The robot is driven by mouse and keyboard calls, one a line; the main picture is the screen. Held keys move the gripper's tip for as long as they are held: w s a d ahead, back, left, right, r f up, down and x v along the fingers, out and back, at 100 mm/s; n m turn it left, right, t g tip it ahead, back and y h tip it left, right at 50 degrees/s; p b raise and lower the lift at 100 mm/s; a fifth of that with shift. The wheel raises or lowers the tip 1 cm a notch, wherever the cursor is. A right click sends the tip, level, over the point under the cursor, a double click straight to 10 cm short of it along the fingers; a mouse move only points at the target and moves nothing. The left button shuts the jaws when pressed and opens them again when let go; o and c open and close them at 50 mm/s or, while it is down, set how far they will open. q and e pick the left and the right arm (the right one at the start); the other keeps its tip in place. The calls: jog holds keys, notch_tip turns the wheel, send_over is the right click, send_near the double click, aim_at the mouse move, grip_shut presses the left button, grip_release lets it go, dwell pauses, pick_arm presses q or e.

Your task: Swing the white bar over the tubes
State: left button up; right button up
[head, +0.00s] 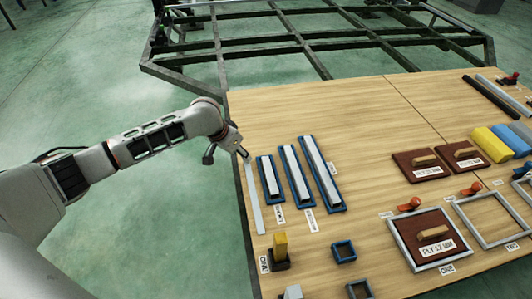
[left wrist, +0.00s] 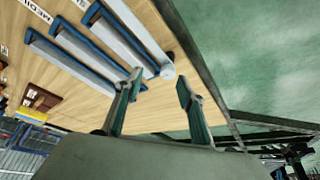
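The white bar (head: 255,200) lies along the left edge of the wooden table, beside the tubes and not over them. Three pale tubes, short (head: 270,178), medium (head: 295,175) and long (head: 321,170), sit in blue holders to its right. My left gripper (head: 236,152) is at the bar's far end. In the left wrist view the bar (left wrist: 143,35) ends in a pale round end close to the fingertips. The left fingers (left wrist: 159,80) are apart with a gap between them; contact with the bar cannot be told. My right gripper is not in view.
A yellow block on a dark base (head: 280,252) stands near the bar's near end. Brown plywood pieces (head: 434,234) lie to the right. A dark metal chassis (head: 310,45) stands behind the table (head: 375,140).

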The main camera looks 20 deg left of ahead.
pick_arm(q)
jog(key=shift+y, duration=0.3)
jog(key=w+f+b, duration=0.1)
jog(key=f, duration=0.1)
jog(key=w+f+b, duration=0.1)
jog(key=f, duration=0.1)
jog(key=w+a+f+b, duration=0.1)
jog(key=w, duration=0.1)
jog(key=shift+w+f+b, duration=0.1)
jog(key=shift+f+b, duration=0.3)
jog(key=shift+w+f+b, duration=0.4)
jog(key=shift+w, duration=0.1)
jog(key=shift+w+r, duration=0.1)
jog(key=shift+r, duration=0.1)
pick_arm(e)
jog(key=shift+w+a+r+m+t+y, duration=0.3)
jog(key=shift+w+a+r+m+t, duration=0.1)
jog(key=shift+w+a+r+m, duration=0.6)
pick_arm(q)
grip_shut()
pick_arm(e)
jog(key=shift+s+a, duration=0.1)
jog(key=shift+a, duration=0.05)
